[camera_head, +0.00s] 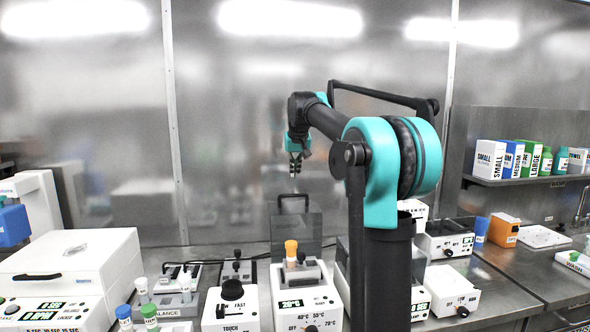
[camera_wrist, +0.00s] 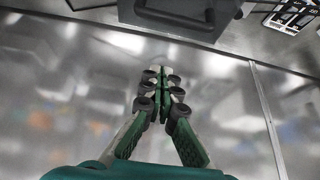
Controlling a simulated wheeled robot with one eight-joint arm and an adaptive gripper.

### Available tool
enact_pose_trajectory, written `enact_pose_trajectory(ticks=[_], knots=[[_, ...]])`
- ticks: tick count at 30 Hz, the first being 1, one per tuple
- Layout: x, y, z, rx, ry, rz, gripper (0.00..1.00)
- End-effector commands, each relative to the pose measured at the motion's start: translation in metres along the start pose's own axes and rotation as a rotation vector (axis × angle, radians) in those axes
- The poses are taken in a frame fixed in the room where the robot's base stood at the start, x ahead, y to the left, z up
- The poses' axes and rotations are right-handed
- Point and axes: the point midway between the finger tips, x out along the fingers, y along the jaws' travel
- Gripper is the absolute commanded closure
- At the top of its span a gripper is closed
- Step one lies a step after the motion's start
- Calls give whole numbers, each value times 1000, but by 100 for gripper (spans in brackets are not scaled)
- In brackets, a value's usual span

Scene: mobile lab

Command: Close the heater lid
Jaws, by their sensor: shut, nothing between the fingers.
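The heater (camera_head: 308,300) is a white box with a temperature display and a black knob, at the bottom middle of the head view. Its dark grey lid (camera_head: 305,228) stands upright, open, with a black handle (camera_head: 293,197) on its top edge. An orange-capped tube (camera_head: 291,250) stands in the heater. My gripper (camera_head: 295,168) is shut and empty, pointing down above the handle in the head view and apart from it. In the wrist view the shut fingertips (camera_wrist: 163,75) lie below the dark lid (camera_wrist: 200,25), with a gap between.
A reflective metal wall (camera_head: 235,150) stands behind the bench. A white box with a black handle (camera_head: 70,262) is at left, beside blue- and green-capped tubes (camera_head: 149,313). Small white devices (camera_head: 232,300) flank the heater. Labelled boxes (camera_head: 515,158) stand on a shelf at right. My arm hides part of the bench.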

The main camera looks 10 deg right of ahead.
Motion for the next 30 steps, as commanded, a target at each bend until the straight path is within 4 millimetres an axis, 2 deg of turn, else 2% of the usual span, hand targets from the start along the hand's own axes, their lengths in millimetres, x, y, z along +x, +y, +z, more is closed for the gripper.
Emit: enact_pose_trajectory(ticks=[9, 18, 30], knots=[[64, 0, 0, 0, 0, 0, 100], [51, 0, 33, 0, 0, 0, 100], [49, 0, 38, 0, 0, 0, 100]])
